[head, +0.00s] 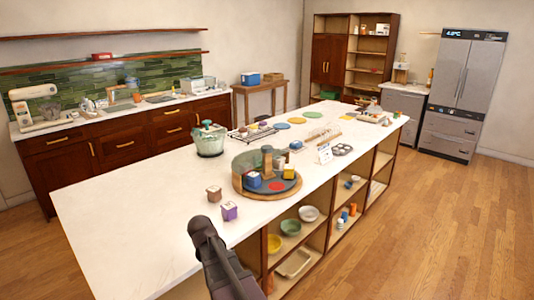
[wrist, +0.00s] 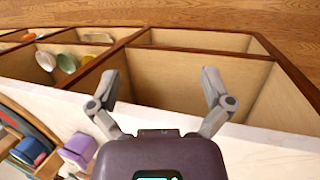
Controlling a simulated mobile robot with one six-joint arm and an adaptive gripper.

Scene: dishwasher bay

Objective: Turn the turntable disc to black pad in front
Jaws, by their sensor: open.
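The turntable (head: 240,187) stands on the white island, with a wooden rim, a dark disc and a curved greenish wall behind. A red pad (head: 277,186) faces the island's near side on the disc. A blue jar (head: 253,181), an orange-brown block (head: 289,172) and a wooden cylinder (head: 267,158) stand on the turntable. I cannot make out a black pad. In the wrist view, part of the turntable (wrist: 12,105) shows at the left edge. My gripper (wrist: 158,82) is open and empty, over the island's near edge and its shelves, apart from the turntable.
A green-lidded pot (head: 209,140) stands behind. A white card (head: 325,154) stands at right. The island's left end is clear.

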